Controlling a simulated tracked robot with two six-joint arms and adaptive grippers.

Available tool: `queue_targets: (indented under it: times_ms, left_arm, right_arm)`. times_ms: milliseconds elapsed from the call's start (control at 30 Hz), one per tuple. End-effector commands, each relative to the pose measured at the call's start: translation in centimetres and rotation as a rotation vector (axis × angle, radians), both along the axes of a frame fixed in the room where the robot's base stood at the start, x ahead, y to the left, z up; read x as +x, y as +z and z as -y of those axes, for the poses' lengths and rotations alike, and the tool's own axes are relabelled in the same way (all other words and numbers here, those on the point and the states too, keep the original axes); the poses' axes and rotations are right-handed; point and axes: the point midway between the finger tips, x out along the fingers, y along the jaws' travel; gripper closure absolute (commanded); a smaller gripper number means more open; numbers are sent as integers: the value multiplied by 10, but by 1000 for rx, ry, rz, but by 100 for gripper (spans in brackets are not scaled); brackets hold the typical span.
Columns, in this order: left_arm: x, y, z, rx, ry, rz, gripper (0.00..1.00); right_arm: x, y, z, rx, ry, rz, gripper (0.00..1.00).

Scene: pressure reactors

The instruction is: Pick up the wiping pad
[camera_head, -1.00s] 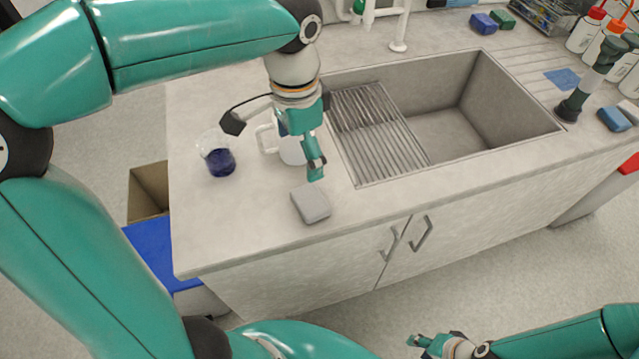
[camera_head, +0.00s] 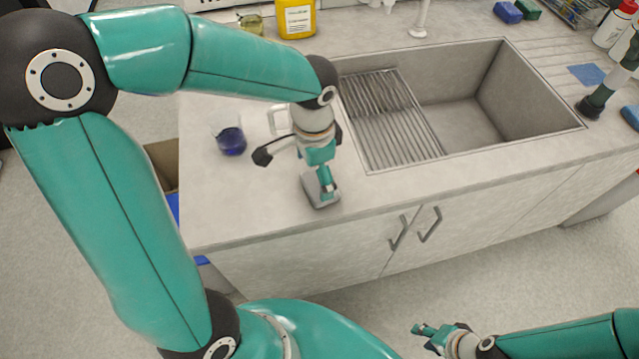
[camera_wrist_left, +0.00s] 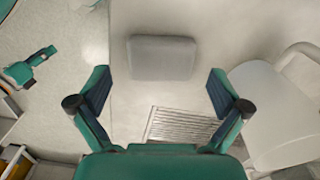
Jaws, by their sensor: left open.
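The wiping pad (camera_head: 314,190) is a grey rounded block lying on the counter left of the sink, near the front edge. It shows whole in the left wrist view (camera_wrist_left: 162,57), ahead of and between the fingers. My left gripper (camera_head: 327,190) points down over the pad and partly hides it in the head view. In the left wrist view its two fingers (camera_wrist_left: 159,92) are spread apart with nothing between them. My right gripper (camera_head: 421,329) is low in front of the cabinet, small in view; its jaw opening is unclear.
A beaker of dark blue liquid (camera_head: 230,140) stands left of my left gripper. A white jug (camera_wrist_left: 268,115) is close to the gripper's right side in the wrist view. The sink (camera_head: 470,115) with a drying rack (camera_head: 390,120) lies to the right.

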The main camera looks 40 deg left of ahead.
Motion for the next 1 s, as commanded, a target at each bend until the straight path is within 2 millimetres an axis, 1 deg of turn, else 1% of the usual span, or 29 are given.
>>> queue_targets:
  times_ms: [133,200,300,567,733,767,1000]
  left_arm:
    - [-2,-22,-3,-1,1,-6,0]
    - [-1,-32,-3,0,2,-4,0]
    - [-1,-41,-3,0,0,-4,0]
    - [-1,-42,-3,-1,1,0,0]
    - [-1,-42,-3,-1,1,0,28]
    - [-1,-42,-3,-1,1,0,30]
    - [-1,-42,-3,0,1,0,31]
  right_arm:
    - [0,3,0,0,0,0,60]
    - [0,2,0,0,0,0,60]
    - [0,2,0,0,0,0,60]
    - [0,2,0,0,0,0,60]
    - [0,2,0,0,0,0,60]
    - [0,2,0,0,0,0,60]
    - [0,2,0,0,0,0,60]
